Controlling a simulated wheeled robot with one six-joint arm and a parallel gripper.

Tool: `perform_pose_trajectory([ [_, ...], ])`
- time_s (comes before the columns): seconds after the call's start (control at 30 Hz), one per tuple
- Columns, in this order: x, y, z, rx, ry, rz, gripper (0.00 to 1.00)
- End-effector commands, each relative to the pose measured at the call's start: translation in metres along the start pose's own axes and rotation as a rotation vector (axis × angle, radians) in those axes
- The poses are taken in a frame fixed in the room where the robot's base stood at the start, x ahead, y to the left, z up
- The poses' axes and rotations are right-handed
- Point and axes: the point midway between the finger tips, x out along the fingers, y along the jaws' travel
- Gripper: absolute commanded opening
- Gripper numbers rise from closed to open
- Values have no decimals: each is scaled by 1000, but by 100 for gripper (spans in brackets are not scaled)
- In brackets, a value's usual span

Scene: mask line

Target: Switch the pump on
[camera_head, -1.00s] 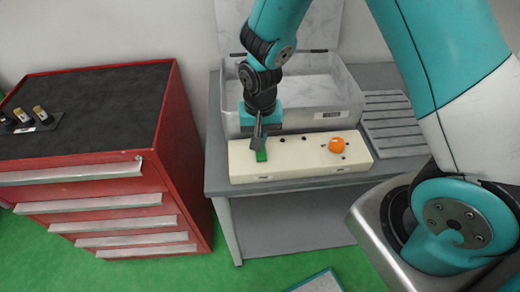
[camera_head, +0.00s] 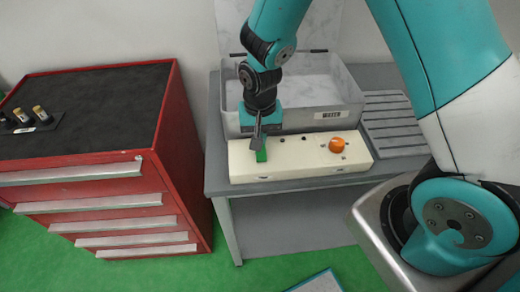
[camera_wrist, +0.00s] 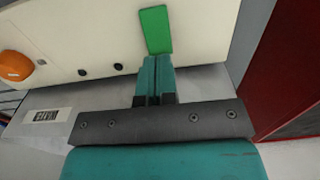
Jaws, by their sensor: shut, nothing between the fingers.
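A cream control panel (camera_head: 300,167) lies on the grey table in front of the grey bin. A green rectangular switch (camera_head: 261,155) sits near its left end; in the wrist view the green switch (camera_wrist: 155,30) shows just beyond my fingertips. An orange knob (camera_head: 337,145) is on the panel's right part and also shows at the left of the wrist view (camera_wrist: 14,65). My gripper (camera_head: 256,143) is shut and empty, pointing down at the green switch. The fingertips in the wrist view (camera_wrist: 156,60) are at the switch's near edge; I cannot tell whether they touch it.
A grey open bin (camera_head: 352,103) with a label stands behind the panel, close to my gripper. A slatted grey rack (camera_head: 393,125) is at the right. A red drawer cabinet (camera_head: 180,150) with a dark top stands at the left. Small dark holes dot the panel.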

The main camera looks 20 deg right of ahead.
Motion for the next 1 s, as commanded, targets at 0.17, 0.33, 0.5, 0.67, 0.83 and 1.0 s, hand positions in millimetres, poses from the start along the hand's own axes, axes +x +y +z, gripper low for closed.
perform_pose_trajectory([
  [0.17, 0, 0, 0, 0, 0, 0, 0],
  [0.33, 3, 0, 0, 0, 0, 0, 0],
  [0.5, 6, 0, 0, 0, 0, 0, 0],
  [0.67, 8, 0, 0, 0, 0, 0, 0],
  [0.83, 10, 0, 0, 0, 0, 0, 0],
  [1.0, 13, 0, 0, 0, 0, 0, 0],
])
